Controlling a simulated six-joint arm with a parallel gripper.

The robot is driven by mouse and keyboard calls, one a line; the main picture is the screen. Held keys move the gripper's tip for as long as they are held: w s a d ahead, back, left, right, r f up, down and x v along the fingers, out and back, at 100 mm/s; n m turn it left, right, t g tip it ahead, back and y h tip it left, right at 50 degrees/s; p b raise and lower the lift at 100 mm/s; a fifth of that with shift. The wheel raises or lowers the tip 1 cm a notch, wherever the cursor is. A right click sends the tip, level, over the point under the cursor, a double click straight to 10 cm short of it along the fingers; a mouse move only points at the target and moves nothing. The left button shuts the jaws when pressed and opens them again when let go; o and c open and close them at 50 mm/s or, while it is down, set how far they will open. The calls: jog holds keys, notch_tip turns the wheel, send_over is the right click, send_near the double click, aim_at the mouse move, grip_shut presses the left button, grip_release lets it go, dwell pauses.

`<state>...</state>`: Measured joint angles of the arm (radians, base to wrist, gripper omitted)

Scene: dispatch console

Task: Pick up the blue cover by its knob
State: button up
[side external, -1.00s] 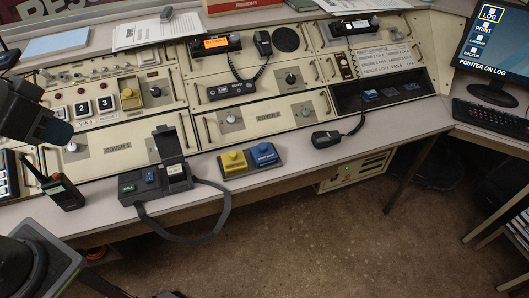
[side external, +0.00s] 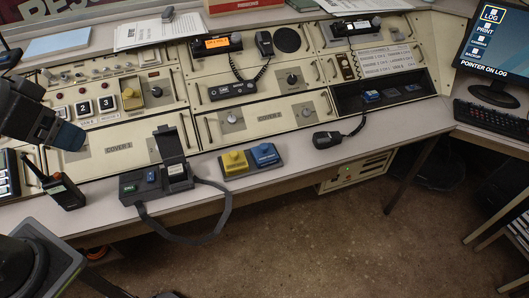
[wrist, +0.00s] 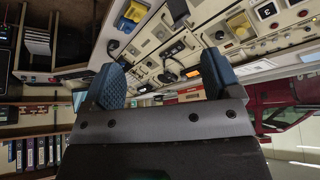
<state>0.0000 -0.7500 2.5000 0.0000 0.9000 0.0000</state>
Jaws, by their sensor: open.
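The blue cover (side external: 264,155) sits on a dark base at the front edge of the console desk in the side external view, right beside a yellow cover (side external: 234,162). A raised knob shows on its top. My gripper (side external: 70,137) is at the far left, in the air above the left console panels, well apart from the blue cover. In the wrist view my gripper (wrist: 162,78) has its two blue pads wide apart with nothing between them.
A black device with an upright flap and a looped cable (side external: 170,182) stands left of the covers. A handheld radio (side external: 64,190) stands below my gripper. A microphone (side external: 327,139) lies to the right of the blue cover. A monitor (side external: 494,40) is at far right.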

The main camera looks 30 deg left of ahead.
jog(key=shift+o, duration=1.3)
jog(key=m+g+h, duration=0.2)
jog(key=m+h, duration=0.1)
jog(key=m, duration=0.5)
send_over(264, 146)
jog(key=s, duration=0.2)
jog(key=f, duration=2.6)
jog(key=shift+a+f, duration=0.2)
jog(key=shift+a, duration=0.15)
jog(key=shift+a+x, duration=0.2)
jog(key=shift+x, duration=1.35)
jog(key=shift+a+x, duration=0.2)
jog(key=shift+x, duration=1.3)
jog(key=shift+f, duration=0.1)
